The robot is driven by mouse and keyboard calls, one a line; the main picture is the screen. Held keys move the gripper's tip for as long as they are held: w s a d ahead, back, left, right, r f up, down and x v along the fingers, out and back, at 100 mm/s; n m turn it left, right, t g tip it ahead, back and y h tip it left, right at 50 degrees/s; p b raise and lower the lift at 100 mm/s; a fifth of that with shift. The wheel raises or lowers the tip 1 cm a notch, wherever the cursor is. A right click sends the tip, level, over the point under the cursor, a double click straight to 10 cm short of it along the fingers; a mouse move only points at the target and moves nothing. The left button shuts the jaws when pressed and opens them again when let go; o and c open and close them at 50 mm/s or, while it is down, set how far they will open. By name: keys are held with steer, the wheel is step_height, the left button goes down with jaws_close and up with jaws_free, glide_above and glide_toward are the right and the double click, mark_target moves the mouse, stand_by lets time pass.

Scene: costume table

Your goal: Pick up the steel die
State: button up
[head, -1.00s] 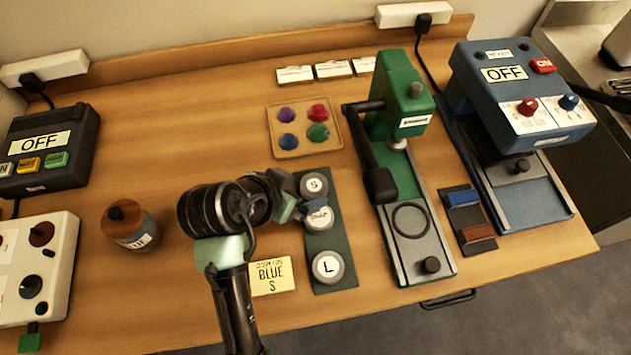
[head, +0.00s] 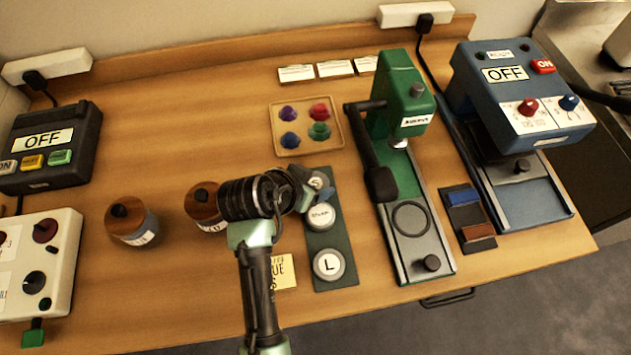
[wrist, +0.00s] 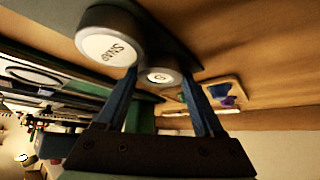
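Three round steel-grey pieces with white labels sit on a dark green strip (head: 316,243): S (head: 318,181), one whose label reads like SNAP (head: 320,215), and L (head: 328,265). None is labelled as the steel die. My gripper (head: 316,191) is low over the strip's far end, at the S piece, partly covering it. In the wrist view my gripper (wrist: 160,72) has its two blue fingers apart. The S piece (wrist: 162,77) shows in the gap between the fingertips; contact cannot be told. The SNAP piece (wrist: 110,36) is close beside one finger.
A green press (head: 400,130) stands right of the strip, with a blue machine (head: 515,100) beyond. A tray of coloured knobs (head: 334,145) lies behind. Two wood-topped canisters (head: 130,222) (head: 203,205) stand left. A yellow card (head: 285,272) is partly hidden by my arm.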

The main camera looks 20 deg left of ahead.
jaws_close()
